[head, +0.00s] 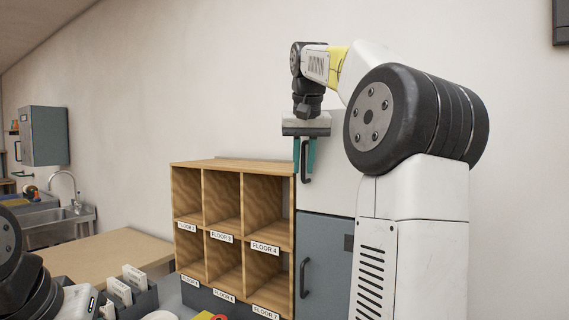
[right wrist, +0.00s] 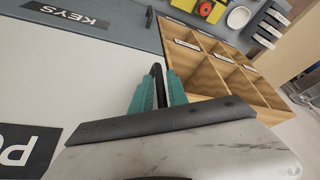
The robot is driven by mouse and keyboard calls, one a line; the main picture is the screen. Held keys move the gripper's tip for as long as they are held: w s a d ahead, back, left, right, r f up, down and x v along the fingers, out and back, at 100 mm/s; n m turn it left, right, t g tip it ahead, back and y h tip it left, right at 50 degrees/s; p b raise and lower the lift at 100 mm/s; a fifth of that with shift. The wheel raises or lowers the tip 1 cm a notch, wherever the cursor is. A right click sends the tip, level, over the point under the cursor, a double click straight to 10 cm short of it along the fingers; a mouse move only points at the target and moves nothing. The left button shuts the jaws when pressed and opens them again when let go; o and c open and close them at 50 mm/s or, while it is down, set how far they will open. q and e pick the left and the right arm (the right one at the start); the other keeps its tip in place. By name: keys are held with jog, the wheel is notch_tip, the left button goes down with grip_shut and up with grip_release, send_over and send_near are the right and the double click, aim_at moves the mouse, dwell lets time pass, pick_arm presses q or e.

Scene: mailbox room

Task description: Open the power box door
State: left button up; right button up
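The power box is the pale upper cabinet (head: 335,185) on the wall, with a dark vertical handle (head: 307,172) near its left edge. In the right wrist view its pale door (right wrist: 60,80) carries a dark label (right wrist: 28,148) beginning "PO". The door looks closed. My right gripper (head: 305,168) points down in front of the door, its teal fingers on either side of the handle. In the right wrist view the dark handle (right wrist: 158,78) sits closely between both fingertips, which seem shut on it. My left arm shows at the lower left; its gripper is not visible.
A blue-grey cabinet (head: 325,262), labelled KEYS (right wrist: 68,15) in the right wrist view, is below. A wooden pigeonhole shelf (head: 238,165) stands directly left. Envelopes in a dark tray (head: 145,300) lie at the front. Bare wall is above.

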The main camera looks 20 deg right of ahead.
grip_shut()
dwell(1.4)
